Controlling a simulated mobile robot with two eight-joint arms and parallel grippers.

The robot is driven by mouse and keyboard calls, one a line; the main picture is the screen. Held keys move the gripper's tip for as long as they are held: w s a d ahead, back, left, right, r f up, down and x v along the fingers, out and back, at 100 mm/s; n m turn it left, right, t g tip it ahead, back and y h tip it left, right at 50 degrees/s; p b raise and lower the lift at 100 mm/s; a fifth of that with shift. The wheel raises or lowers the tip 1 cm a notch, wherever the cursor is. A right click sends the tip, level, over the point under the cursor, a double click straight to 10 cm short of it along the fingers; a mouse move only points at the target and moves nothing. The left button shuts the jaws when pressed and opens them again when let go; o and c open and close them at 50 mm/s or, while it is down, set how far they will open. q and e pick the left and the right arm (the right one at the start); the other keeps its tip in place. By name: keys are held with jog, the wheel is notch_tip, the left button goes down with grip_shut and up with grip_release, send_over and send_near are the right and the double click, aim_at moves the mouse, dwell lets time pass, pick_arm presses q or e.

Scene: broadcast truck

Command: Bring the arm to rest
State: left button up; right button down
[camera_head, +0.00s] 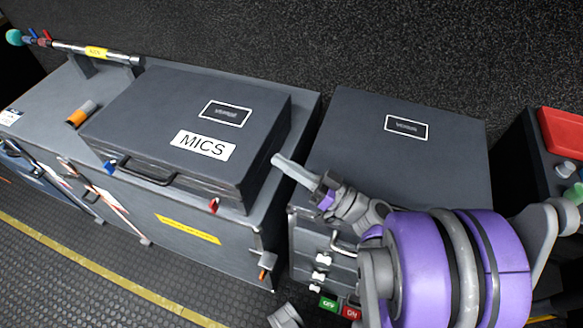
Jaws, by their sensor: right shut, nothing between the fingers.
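My right arm comes in from the lower right, with large purple and grey links. My right gripper (282,164) is shut and empty. Its grey fingers point up and left, near the right end of the dark MICS case (237,108). In the picture the fingertips lie just right of that case; I cannot tell whether they touch it. The case is closed, with a white MICS label and a front handle. A grey rounded piece at the bottom edge may be part of my left arm, but no left gripper can be made out.
The MICS case sits on a grey cabinet (190,245). A second dark box (345,120) stands right of it, behind my arm. An orange and grey cylinder (82,114) and a pole with a yellow label (97,52) lie at left. A red-topped item (563,132) is at far right.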

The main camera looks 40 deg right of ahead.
jog(key=shift+v, duration=0.85)
jog(key=a+f+g+p, duration=0.6)
jog(key=a+f+g, duration=0.1)
jog(key=a+g, duration=0.45)
jog(key=s+d+r+g+h+p, duration=0.2)
jog(key=s+r+g+h+p, duration=0.1)
jog(key=h, duration=0.5)
jog(key=s+r+p, duration=0.1)
jog(key=p, duration=0.1)
jog(key=shift+s+d+r+h+p, duration=0.15)
jog(key=shift+s+d+h+p, duration=0.05)
jog(key=shift+d+h+p, duration=0.2)
jog(key=c, duration=1.6)
grip_release()
